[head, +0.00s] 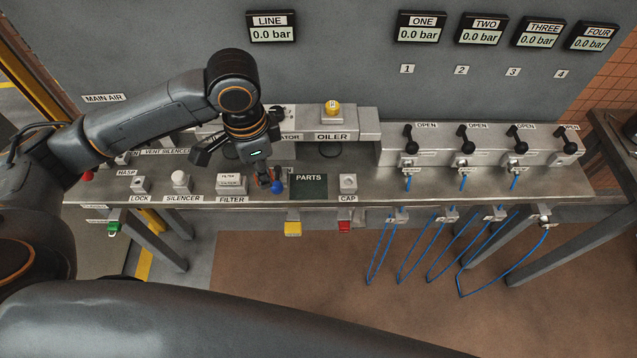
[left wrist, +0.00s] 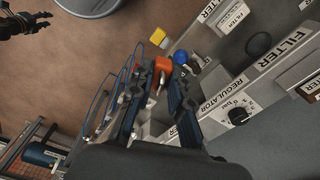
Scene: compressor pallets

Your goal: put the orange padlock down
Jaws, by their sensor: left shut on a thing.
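My left gripper (head: 264,180) is over the bench shelf, between the FILTER block and the dark PARTS mat (head: 322,190). In the left wrist view its two fingers (left wrist: 169,82) are shut on the orange padlock (left wrist: 163,64), which shows at their tips. In the head view the fingers mostly hide the padlock. A blue round thing (head: 278,187) is right beside the fingertips; it also shows in the left wrist view (left wrist: 180,57). I cannot tell whether the padlock touches the shelf. A dark gripper (left wrist: 28,24), seemingly my right one, shows small at the wrist view's upper left.
The LOCK post (head: 140,185), SILENCER knob (head: 180,181) and FILTER block (head: 231,184) stand left along the shelf. The CAP block (head: 348,183) is right of the mat. Yellow (head: 293,228) and red (head: 344,226) tags hang at the front edge. Valve levers and blue hoses are farther right.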

